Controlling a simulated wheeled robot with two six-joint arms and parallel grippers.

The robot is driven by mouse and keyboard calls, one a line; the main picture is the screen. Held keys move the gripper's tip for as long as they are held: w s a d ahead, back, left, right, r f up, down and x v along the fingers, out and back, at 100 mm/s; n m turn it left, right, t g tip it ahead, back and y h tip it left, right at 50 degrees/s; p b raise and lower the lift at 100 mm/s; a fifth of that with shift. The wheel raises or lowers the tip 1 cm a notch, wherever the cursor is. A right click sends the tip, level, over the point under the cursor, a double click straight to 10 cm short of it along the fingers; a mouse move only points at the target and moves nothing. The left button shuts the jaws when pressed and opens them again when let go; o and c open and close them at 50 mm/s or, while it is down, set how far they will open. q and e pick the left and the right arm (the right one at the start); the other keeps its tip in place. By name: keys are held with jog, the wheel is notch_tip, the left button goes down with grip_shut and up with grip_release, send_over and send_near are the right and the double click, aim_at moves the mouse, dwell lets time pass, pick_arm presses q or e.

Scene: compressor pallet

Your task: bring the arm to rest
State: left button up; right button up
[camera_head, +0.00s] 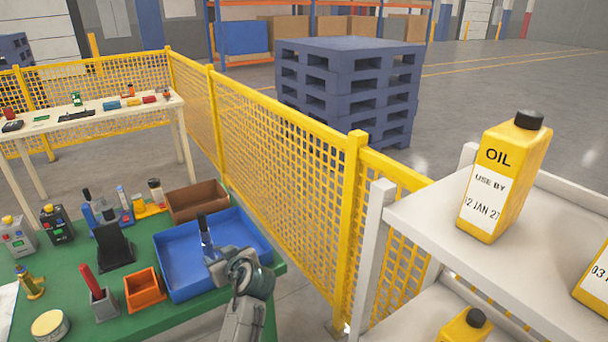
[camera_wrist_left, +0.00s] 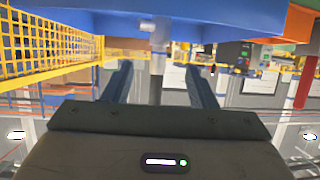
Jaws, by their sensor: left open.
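My left gripper (camera_head: 211,258) is at the right part of the blue tray (camera_head: 178,292), at the end of my grey arm that comes up from the bottom edge. In the left wrist view, its two dark fingers (camera_wrist_left: 158,70) stand apart. A slim grey upright thing with a dark top (camera_head: 204,231) shows right at the gripper in the head view. A grey shaft also shows between the fingers in the left wrist view; I cannot tell whether it touches them. My right gripper is not in view.
The green table (camera_head: 140,326) also holds an orange bin (camera_head: 144,289), a brown box (camera_head: 197,200), a black stand (camera_head: 113,245) and small tools. A yellow mesh fence (camera_head: 275,160) runs behind it. Right, a white shelf (camera_head: 425,215) holds yellow oil bottles (camera_head: 503,178).

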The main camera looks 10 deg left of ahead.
pick_arm(q)
jog(key=s+d+f+m+g+h, duration=0.1)
jog(key=s+f+m+h, duration=0.1)
jog(key=s+f, duration=0.4)
jog(key=s+f+m+g+h, duration=0.15)
jog(key=s+f, duration=0.25)
jog(key=s, duration=0.5)
jog(key=s+d+f+m+g+h, duration=0.1)
jog(key=s+d+m+h, duration=0.25)
jog(key=s, duration=0.65)
jog(key=s+d+m+g+h, duration=0.1)
jog(key=s+d+m+h, duration=0.25)
jog(key=s, duration=0.65)
notch_tip(320, 180, down, 30)
jog(key=a+g, duration=0.2)
jog(key=a, duration=0.1)
jog(key=s+f, duration=1.7)
jog(key=f, duration=0.2)
jog(key=shift+a+f+g+y, duration=0.25)
jog(key=shift+a+g+y, duration=0.1)
jog(key=shift+a+g, duration=0.1)
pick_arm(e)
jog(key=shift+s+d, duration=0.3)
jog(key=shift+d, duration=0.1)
pick_arm(q)
jog(key=shift+w, duration=0.1)
